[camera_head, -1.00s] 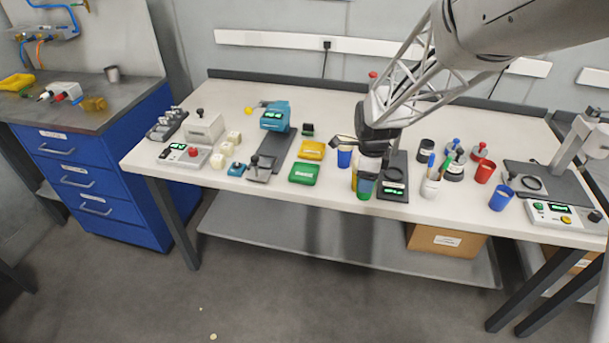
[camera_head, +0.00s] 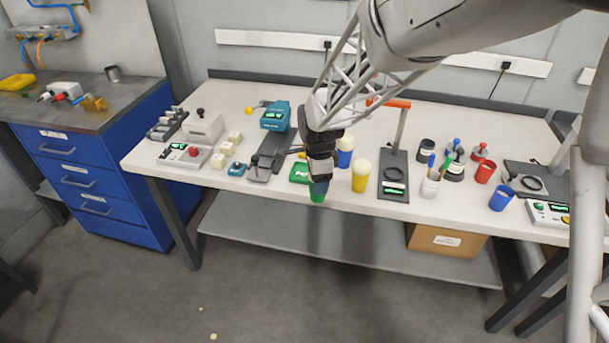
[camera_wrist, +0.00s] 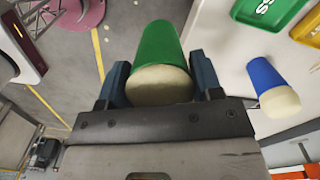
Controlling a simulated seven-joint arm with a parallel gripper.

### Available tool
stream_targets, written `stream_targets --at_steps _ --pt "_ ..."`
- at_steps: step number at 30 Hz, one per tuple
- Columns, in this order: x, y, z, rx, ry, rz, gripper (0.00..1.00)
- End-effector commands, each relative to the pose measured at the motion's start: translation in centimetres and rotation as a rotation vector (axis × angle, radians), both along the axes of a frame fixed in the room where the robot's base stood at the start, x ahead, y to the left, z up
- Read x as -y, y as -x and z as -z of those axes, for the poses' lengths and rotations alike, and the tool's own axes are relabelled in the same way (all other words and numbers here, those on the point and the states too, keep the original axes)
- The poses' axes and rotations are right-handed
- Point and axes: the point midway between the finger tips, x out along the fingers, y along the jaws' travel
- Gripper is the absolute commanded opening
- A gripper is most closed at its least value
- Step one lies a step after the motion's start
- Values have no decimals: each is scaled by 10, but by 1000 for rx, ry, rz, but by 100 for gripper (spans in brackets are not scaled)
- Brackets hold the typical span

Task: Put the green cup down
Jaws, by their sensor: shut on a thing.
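The green cup (camera_head: 318,193) is in my gripper (camera_head: 320,180), near the front edge of the white table in the head view. In the wrist view the green cup (camera_wrist: 160,45) lies between the two dark blue fingers of my gripper (camera_wrist: 160,85), which are shut on it. Its pale, cream-coloured end faces the wrist camera. Whether its far end touches the table is hard to tell; in the wrist view floor shows beside it.
A blue cup (camera_head: 345,155) and a yellow cup (camera_head: 361,176) stand to the right of my gripper. A green tray (camera_head: 299,173) lies just to its left, partly hidden. A black-based stand (camera_head: 393,185) is further right. Some bare tabletop (camera_head: 225,188) runs along the front left.

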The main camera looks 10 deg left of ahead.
Motion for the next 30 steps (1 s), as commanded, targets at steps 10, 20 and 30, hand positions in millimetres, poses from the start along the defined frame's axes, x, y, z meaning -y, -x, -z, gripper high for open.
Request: stream_targets --at_steps 10,20,30 --pt "-2 -6 1 0 0 1 31" --pt "-19 -40 5 0 0 1 31" --pt "-41 -83 9 0 0 2 31"
